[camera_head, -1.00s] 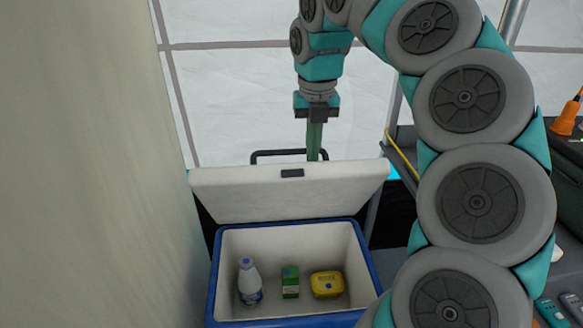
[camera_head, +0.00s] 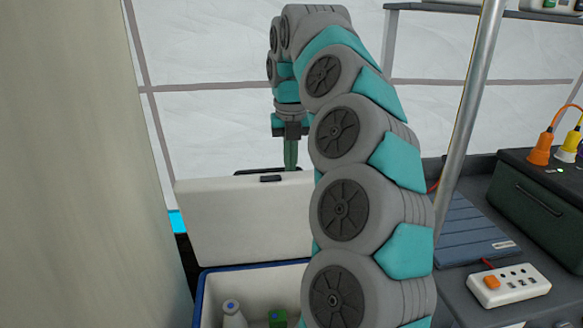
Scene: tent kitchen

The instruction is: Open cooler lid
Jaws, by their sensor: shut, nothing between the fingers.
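The cooler (camera_head: 252,270) stands at the lower middle, a white box with a blue rim, partly cut off by the lower edge. Its white lid (camera_head: 240,222) stands raised at the back, its inner face toward me, with a dark latch at its top edge. My gripper (camera_head: 291,165) points down just behind the lid's top edge, its fingers together and empty. The fingertips are partly hidden by the lid, so I cannot tell if they touch it. Inside the cooler are a white bottle (camera_head: 232,315) and a green carton (camera_head: 277,318). My arm covers the cooler's right side.
A beige wall (camera_head: 70,180) stands close on the left. At right, a grey counter holds a white power strip (camera_head: 508,286), a blue ridged panel (camera_head: 470,228) and a dark green box (camera_head: 545,205). A metal pole (camera_head: 468,120) rises in front of the counter.

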